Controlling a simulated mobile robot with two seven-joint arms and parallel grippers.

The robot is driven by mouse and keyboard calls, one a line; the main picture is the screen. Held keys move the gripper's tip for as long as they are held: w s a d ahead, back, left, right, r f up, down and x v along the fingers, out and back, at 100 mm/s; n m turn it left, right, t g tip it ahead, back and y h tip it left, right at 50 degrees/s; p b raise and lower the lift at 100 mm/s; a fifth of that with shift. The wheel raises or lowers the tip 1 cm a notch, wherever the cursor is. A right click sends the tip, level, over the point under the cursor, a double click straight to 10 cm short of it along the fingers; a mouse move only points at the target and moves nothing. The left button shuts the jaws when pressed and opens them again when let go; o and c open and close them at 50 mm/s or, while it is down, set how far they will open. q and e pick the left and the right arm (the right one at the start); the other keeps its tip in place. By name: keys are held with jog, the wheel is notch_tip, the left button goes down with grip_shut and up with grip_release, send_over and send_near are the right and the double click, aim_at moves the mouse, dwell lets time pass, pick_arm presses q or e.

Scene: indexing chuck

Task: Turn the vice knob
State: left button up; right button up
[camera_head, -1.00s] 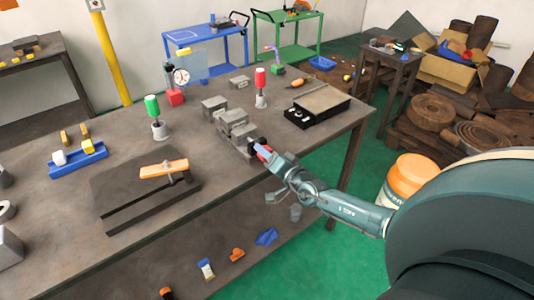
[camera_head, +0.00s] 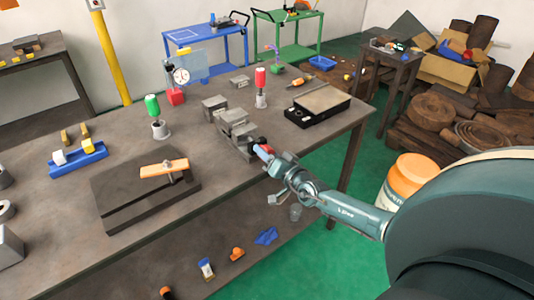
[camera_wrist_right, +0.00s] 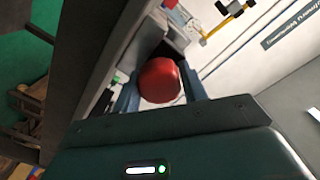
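The grey vice (camera_head: 236,128) stands near the right front edge of the workbench. Its red knob (camera_head: 266,143) faces that edge. In the wrist view the round red knob (camera_wrist_right: 160,81) sits between the two blue fingers of my right gripper (camera_wrist_right: 160,92). The fingers lie along both its sides and appear to touch it. In the head view my right gripper (camera_head: 264,153) reaches the knob from the front right, and the knob is partly hidden there. My left gripper is in neither view.
A black case (camera_head: 317,105) lies right of the vice. A red-topped tool (camera_head: 261,86) stands behind it. A dark plate with an orange bar (camera_head: 163,168) lies to the left. An orange-lidded tub (camera_head: 411,175) stands beyond my right arm.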

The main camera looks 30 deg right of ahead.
jog(key=o, duration=0.4)
jog(key=s, duration=1.3)
jog(key=shift+d+r, duration=0.2)
jog(key=shift+d, duration=0.2)
